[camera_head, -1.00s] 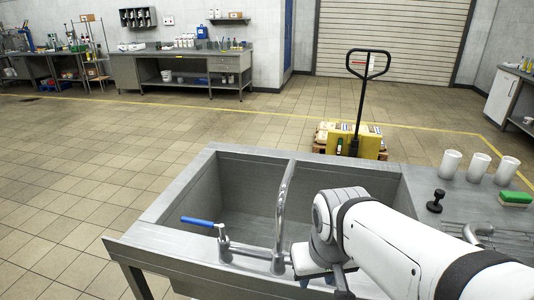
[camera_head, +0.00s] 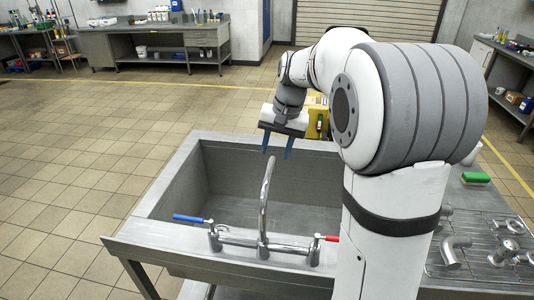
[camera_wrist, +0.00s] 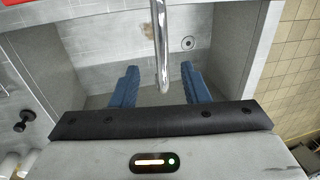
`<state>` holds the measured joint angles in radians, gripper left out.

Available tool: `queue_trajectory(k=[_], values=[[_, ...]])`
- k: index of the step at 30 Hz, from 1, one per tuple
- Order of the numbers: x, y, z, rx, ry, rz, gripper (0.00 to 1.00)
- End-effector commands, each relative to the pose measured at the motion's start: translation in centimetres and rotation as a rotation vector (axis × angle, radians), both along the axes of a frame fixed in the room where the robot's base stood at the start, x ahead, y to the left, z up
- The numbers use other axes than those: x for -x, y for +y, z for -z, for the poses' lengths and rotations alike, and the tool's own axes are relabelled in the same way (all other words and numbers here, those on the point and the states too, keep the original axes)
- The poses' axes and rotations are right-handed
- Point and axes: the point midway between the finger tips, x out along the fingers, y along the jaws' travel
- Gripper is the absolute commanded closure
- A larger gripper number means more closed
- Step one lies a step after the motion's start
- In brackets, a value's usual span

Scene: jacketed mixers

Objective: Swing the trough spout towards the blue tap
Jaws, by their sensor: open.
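The chrome trough spout (camera_head: 264,205) rises from the tap bar on the trough's near rim. In the head view its curved upper end points away over the trough basin (camera_head: 220,165). The blue tap (camera_head: 190,218) is left of the spout's base, and the red tap (camera_head: 328,238) is to its right. My gripper (camera_head: 277,150) is open above the basin, fingers down, close to the spout's end. In the wrist view the spout (camera_wrist: 161,45) lies between my two blue fingers (camera_wrist: 162,88), with a gap on each side. I see no contact.
A green sponge (camera_head: 475,178) and a wire rack with pipe fittings (camera_head: 490,250) are on the counter at the right. A drain (camera_wrist: 188,43) shows in the basin floor. The floor left of the trough is clear. A yellow load (camera_head: 316,120) is beyond the trough.

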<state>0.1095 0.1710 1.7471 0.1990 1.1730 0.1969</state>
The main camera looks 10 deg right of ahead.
Motion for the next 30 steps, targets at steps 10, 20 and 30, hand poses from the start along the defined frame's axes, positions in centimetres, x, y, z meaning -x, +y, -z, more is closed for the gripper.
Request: queue_trajectory(k=[10,20,30], values=[[-0.9,0.5,3.2,-0.007,0.009,0.01,0.59],[-1.2,1.2,7.1,-0.006,0.005,0.01,0.59],[-1.2,1.2,7.5,-0.007,0.004,0.011,0.61]])
